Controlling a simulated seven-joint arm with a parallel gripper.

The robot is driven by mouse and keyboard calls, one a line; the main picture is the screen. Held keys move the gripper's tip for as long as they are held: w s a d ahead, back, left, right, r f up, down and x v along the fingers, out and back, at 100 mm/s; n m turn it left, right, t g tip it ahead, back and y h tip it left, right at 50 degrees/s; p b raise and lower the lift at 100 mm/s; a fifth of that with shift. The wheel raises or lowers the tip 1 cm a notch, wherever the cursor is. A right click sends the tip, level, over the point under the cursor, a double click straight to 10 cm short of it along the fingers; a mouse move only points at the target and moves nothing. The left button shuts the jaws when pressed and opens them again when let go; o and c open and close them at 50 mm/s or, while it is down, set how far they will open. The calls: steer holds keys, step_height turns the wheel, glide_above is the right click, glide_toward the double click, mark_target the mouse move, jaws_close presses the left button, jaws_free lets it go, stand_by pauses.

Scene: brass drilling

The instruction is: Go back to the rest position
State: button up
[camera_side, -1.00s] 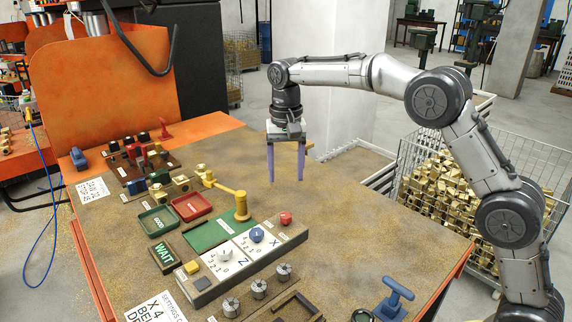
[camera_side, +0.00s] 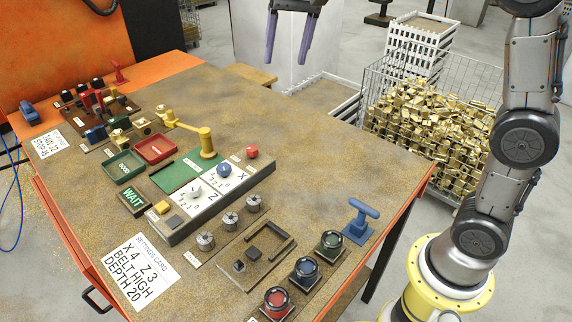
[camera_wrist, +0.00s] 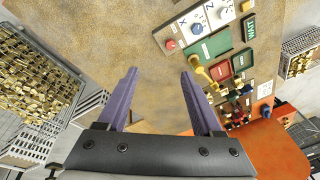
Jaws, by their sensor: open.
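My gripper (camera_side: 288,42) hangs high above the far side of the workbench (camera_side: 330,140) at the top of the side view. Its two purple fingers point down, apart and empty. In the wrist view my gripper (camera_wrist: 160,95) also shows open, with only the bare speckled bench top (camera_wrist: 130,40) beyond and between the fingers. The fingers touch nothing.
A control panel with X and Z dials (camera_side: 222,200), a green tray (camera_side: 124,164), a red tray (camera_side: 156,150) and a yellow lever (camera_side: 206,142) stand on the bench. A blue T-handle (camera_side: 361,220) and several round buttons are nearer. A wire basket of brass parts (camera_side: 430,120) stands right. The bench's far right is clear.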

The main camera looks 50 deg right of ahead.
steer(key=s+d+r+n+t, duration=0.1)
steer(key=s+r+t, duration=0.1)
steer(key=s, duration=0.9)
steer(key=s+d+f+n+t, duration=0.1)
steer(key=s+f+n, duration=0.5)
steer(key=s+f, duration=0.7)
steer(key=shift+s+f, duration=0.25)
steer(key=shift+s, duration=0.55)
